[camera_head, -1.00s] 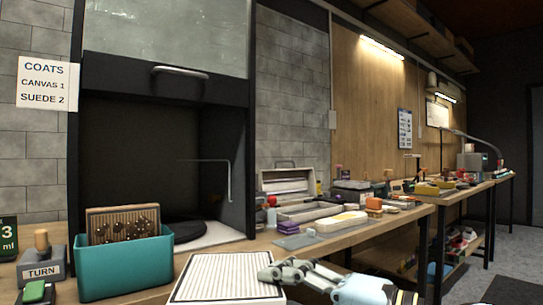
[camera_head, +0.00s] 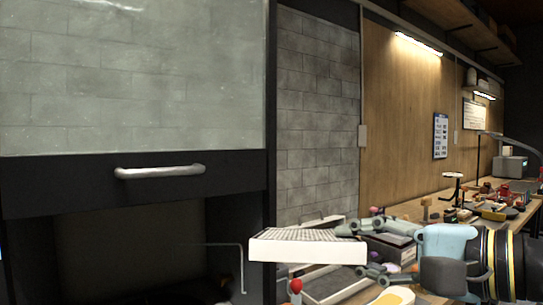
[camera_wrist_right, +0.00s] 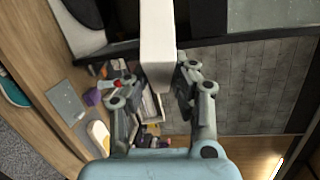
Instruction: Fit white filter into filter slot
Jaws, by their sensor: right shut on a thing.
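The white filter (camera_head: 306,249) is a flat slab with a ribbed top face, held up in front of the cabinet's right post. My right gripper (camera_head: 352,251) is shut on its right end, one finger above and one below. In the right wrist view the filter (camera_wrist_right: 157,40) runs edge-on away from between the two fingertips (camera_wrist_right: 156,86). The cabinet (camera_head: 135,185) has a glass front and a dark opening below its handle. I cannot make out the filter slot. My left gripper is not in view.
The handle (camera_head: 160,172) sticks out from the cabinet's black crossbar. The workbench on the right carries an open case, a red-topped bottle (camera_head: 295,287), a yellow-and-white sole-shaped item (camera_head: 393,296) and several tools. A brick wall (camera_head: 318,120) stands behind the filter.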

